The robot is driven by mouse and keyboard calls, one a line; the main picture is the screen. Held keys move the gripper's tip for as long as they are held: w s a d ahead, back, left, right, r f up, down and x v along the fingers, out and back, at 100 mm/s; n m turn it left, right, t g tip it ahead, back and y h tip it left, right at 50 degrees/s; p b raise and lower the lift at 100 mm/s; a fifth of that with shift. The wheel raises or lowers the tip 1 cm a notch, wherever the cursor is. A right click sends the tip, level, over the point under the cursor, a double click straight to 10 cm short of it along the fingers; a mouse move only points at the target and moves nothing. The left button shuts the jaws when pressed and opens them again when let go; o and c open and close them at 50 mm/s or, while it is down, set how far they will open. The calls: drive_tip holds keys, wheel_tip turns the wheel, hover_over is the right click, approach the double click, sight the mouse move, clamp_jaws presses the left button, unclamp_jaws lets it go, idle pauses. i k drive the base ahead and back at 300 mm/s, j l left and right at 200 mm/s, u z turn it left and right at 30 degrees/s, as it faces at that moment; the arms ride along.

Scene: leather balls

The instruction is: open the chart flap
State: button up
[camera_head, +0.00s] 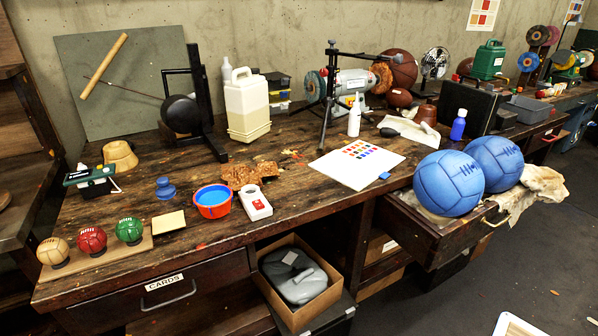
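A white chart sheet (335,172) with rows of small coloured squares lies on the workbench, right of its middle. A small blue tab (384,175) sits at the sheet's lower right edge. The sheet looks flat, and I cannot tell the flap's outline from the rest of it. My gripper is not in view.
A black tripod (331,88) stands at the chart's back edge, with a white bottle (354,116) close by. The open drawer (428,233) at right holds two blue balls (449,183). A white device (256,203) and an orange-rimmed bowl (213,212) lie left.

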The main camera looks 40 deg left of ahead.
sight(355, 173)
drive_tip(key=u, duration=1.55)
drive_tip(key=i+l+u, duration=0.1)
drive_tip(key=i+l, duration=0.15)
drive_tip(key=l, duration=0.15)
drive_tip(key=i+l+u, duration=0.1)
drive_tip(key=i+l, duration=0.2)
drive_tip(key=i+l+u, duration=0.1)
drive_tip(key=l, duration=0.4)
drive_tip(key=i, duration=0.1)
